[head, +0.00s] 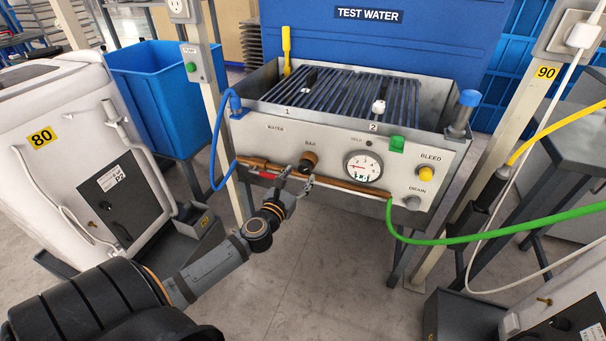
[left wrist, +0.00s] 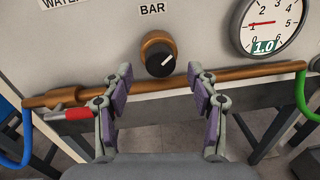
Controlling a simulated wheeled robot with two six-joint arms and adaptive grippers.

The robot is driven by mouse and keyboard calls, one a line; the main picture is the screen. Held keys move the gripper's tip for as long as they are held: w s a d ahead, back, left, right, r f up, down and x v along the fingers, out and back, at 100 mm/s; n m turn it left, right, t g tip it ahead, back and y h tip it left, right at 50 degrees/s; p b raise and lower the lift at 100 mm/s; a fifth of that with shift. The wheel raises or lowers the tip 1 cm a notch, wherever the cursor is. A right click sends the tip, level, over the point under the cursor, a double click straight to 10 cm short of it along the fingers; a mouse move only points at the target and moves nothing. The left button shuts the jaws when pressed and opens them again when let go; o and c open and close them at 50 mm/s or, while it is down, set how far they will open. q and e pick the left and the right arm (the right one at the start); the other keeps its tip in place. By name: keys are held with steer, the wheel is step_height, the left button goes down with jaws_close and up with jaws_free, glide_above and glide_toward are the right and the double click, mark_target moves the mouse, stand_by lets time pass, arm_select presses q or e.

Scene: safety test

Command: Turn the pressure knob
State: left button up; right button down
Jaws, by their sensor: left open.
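The pressure knob (head: 308,161) sits under the BAR label on the front panel of the test-water bench. In the left wrist view the knob (left wrist: 158,56) is black with a copper-coloured collar, and its white mark points up and right. My left gripper (head: 297,178) is open in front of the panel, just below the knob. In the left wrist view its fingers (left wrist: 161,82) stand apart on either side, below the knob and not closed on it. The gauge (left wrist: 272,24) right of the knob shows 1.0. My right gripper is out of view.
A copper pipe (left wrist: 220,77) runs across the panel just below the knob, with a red-handled valve (left wrist: 68,114) at left. A green hose (head: 470,238) and a blue hose (head: 214,150) hang from the bench. A yellow BLEED button (head: 422,171) is at right.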

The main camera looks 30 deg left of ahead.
mark_target(305, 167)
arm_select(q)
steer(key=shift+w+a, duration=0.2)
steer(key=shift+w, duration=1.15)
steer(key=shift+c, duration=0.2)
